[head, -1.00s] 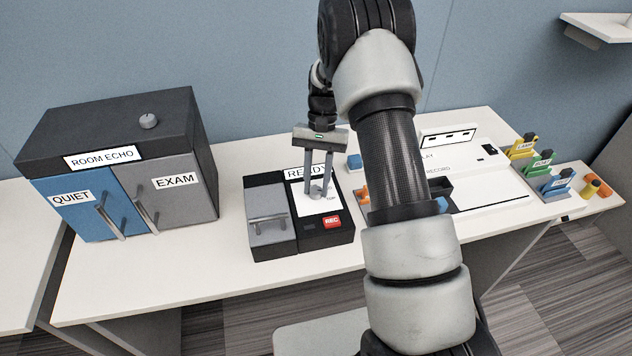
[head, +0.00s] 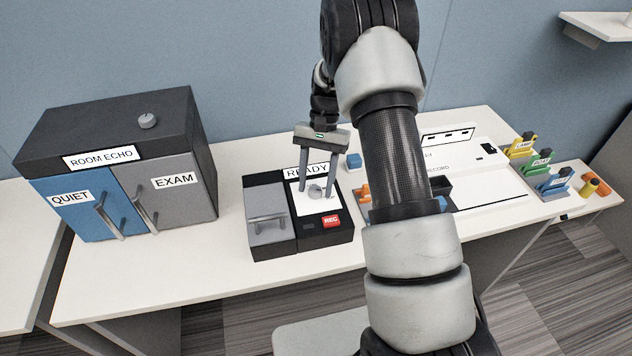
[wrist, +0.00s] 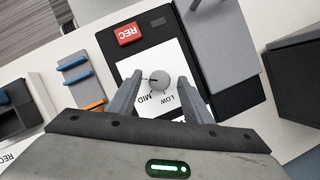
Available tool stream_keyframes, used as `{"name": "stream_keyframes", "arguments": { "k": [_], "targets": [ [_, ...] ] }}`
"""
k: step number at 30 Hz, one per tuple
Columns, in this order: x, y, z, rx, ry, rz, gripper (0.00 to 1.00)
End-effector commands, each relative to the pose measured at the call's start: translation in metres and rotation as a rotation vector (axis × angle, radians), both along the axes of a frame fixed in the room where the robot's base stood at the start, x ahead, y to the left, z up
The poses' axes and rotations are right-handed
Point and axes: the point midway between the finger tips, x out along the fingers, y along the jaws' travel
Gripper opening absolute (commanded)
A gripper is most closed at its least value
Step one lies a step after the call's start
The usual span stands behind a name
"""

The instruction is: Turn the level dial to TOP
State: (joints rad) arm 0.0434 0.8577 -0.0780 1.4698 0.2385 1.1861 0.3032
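The level dial is a small grey round knob (head: 316,192) on the white face of the dark recorder unit. It also shows in the wrist view (wrist: 160,81), with a dark pointer line on its left side, toward the left finger. LOW and MID are readable beside it there; any label behind the left finger is hidden. My gripper (head: 318,198) is open above the unit. In the wrist view its two fingers (wrist: 159,88) stand apart on either side of the knob, with gaps showing.
The recorder has a READY sign (head: 306,171), a red REC button (head: 331,221) and a grey handled cover (head: 268,225). The ROOM ECHO cabinet (head: 190,130) stands to the left. Coloured labelled blocks (head: 545,160) stand at the right. The table front (head: 200,272) is clear.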

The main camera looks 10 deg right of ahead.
Motion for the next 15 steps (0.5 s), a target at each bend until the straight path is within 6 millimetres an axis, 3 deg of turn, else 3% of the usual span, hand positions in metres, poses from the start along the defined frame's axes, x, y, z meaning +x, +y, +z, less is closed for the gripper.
{"name": "stream_keyframes", "arguments": {
  "k": [8, 15],
  "targets": [
    [0.002, -0.001, 0.005, 0.0, 0.0, 0.001, 0.46],
    [0.017, -0.01, 0.046, -0.002, -0.005, 0.0, 0.46]
  ]
}}
